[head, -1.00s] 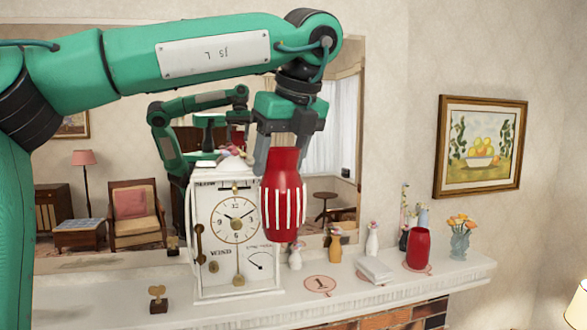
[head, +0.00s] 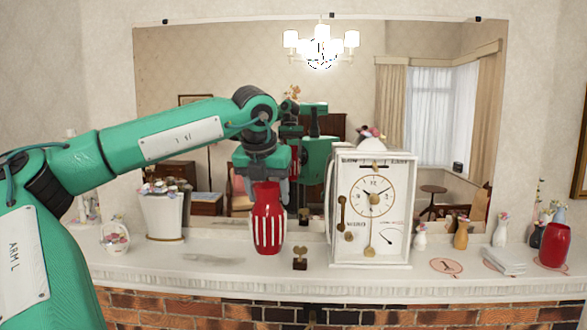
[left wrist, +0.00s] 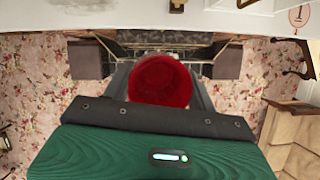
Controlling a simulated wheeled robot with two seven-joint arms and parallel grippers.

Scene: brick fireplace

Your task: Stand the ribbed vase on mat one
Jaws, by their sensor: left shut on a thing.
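The ribbed vase (head: 268,228) is red with white vertical ribs. My left gripper (head: 266,184) is shut on its upper part from above and holds it upright, left of the clock. In the left wrist view the vase (left wrist: 163,82) shows as a dark red round between the fingers, with floor and hearth around it, in front of the mantel edge. Mat one (head: 447,266), a pinkish disc marked 1, lies bare on the mantel right of the clock. It also shows in the left wrist view (left wrist: 298,17), top right. My right gripper is out of view.
A white clock (head: 373,230) stands on the mantel (head: 200,262) between the vase and mat one. A small brown ornament (head: 300,258) sits left of the clock.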

